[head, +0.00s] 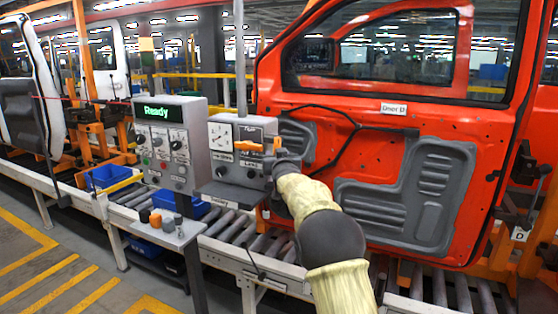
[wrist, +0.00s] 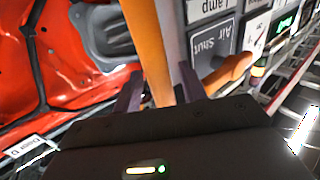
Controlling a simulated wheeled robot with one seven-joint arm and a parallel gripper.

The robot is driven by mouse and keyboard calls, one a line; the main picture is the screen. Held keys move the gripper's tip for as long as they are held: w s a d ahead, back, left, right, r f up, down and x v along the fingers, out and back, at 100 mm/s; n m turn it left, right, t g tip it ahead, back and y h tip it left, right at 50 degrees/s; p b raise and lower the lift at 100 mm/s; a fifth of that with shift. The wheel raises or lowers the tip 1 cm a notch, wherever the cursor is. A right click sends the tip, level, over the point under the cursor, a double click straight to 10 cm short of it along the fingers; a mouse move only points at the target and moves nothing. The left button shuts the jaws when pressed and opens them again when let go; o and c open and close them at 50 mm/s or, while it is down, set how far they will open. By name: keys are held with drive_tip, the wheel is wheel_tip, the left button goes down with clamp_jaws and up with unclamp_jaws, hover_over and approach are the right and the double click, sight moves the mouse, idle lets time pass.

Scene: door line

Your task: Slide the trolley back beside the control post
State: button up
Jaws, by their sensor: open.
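The control post (head: 170,140) carries a grey box with a lit green "Ready" display and a second box with a gauge and labelled controls. A small grey-topped stand (head: 188,236), probably the trolley, is in front of and below it in the head view, with a lower shelf. My gripper (head: 274,161) is at the right side of the second box, away from the stand. In the wrist view my gripper (wrist: 160,75) is open, with an orange bar (wrist: 153,40) between its fingers; contact is unclear. An orange handle (wrist: 232,74) is beside the "Air Shut" label.
Small cylinders (head: 155,219) stand on the stand's top. A roller conveyor (head: 235,232) runs behind it, bearing a blue bin (head: 108,175). A large orange-red door (head: 375,165) hangs at the right. Yellow-striped floor (head: 50,262) is open at the left front.

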drive_tip(key=s+d+b, duration=0.1)
drive_tip(key=s+b, duration=0.6)
drive_tip(key=s, duration=1)
drive_tip(key=shift+s+d, duration=0.15)
drive_tip(key=shift+d, duration=0.05)
drive_tip(key=s+d+f+g+p, duration=0.1)
drive_tip(key=s+d+f+g, duration=0.1)
drive_tip(key=s+f+g, duration=0.4)
drive_tip(key=s+d+f+g+h+p, duration=0.1)
drive_tip(key=s+d+f, duration=0.1)
drive_tip(key=s+f, duration=0.65)
drive_tip(key=s+d+f+g+p, duration=0.1)
drive_tip(key=s+d+f+g, duration=0.1)
drive_tip(key=s+f+g, duration=0.5)
drive_tip(key=s+d+f+g, duration=0.1)
drive_tip(key=s+f, duration=0.6)
drive_tip(key=s, duration=0.5)
drive_tip(key=shift+s+f+m+p, duration=0.35)
drive_tip(key=shift+s+m+p, duration=0.05)
drive_tip(key=shift+p, duration=0.05)
